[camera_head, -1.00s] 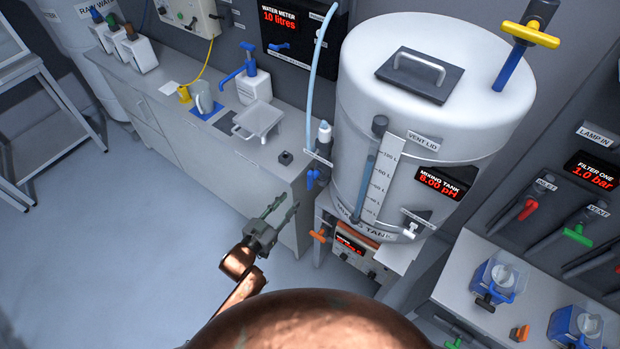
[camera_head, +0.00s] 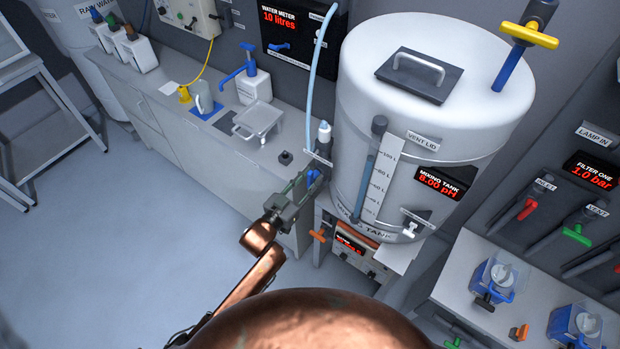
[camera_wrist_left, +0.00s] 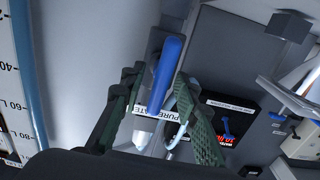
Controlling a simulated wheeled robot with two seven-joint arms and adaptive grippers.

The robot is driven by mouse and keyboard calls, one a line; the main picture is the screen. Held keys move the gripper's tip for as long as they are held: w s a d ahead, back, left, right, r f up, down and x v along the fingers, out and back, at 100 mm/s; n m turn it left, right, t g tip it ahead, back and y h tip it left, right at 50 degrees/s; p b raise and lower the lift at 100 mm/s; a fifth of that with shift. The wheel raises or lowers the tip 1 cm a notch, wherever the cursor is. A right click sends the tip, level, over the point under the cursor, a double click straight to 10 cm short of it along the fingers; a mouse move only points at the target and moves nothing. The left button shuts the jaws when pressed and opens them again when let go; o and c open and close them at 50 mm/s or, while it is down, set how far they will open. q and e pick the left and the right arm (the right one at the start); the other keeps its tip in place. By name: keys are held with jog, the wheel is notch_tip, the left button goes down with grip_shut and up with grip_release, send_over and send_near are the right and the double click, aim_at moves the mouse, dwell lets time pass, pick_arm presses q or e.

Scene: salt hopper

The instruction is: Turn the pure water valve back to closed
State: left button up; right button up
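The pure water valve's blue handle (camera_head: 312,178) is at the left side of the white mixing tank (camera_head: 400,110) in the head view, partly hidden by my left gripper (camera_head: 304,193). In the left wrist view the long blue handle (camera_wrist_left: 166,75) lies between the two green fingers of the left gripper (camera_wrist_left: 162,105). The fingers stand apart, with gaps visible on both sides of the handle. The white label (camera_wrist_left: 158,113), partly readable as "PURE WATER", is behind the fingers. My right gripper is in neither view.
An orange valve handle (camera_head: 319,236) sits just below my gripper. A clear tube (camera_head: 319,70) runs up from the valve. The floor at left is free.

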pick_arm(q)
jog(key=shift+c, duration=0.3)
grip_shut()
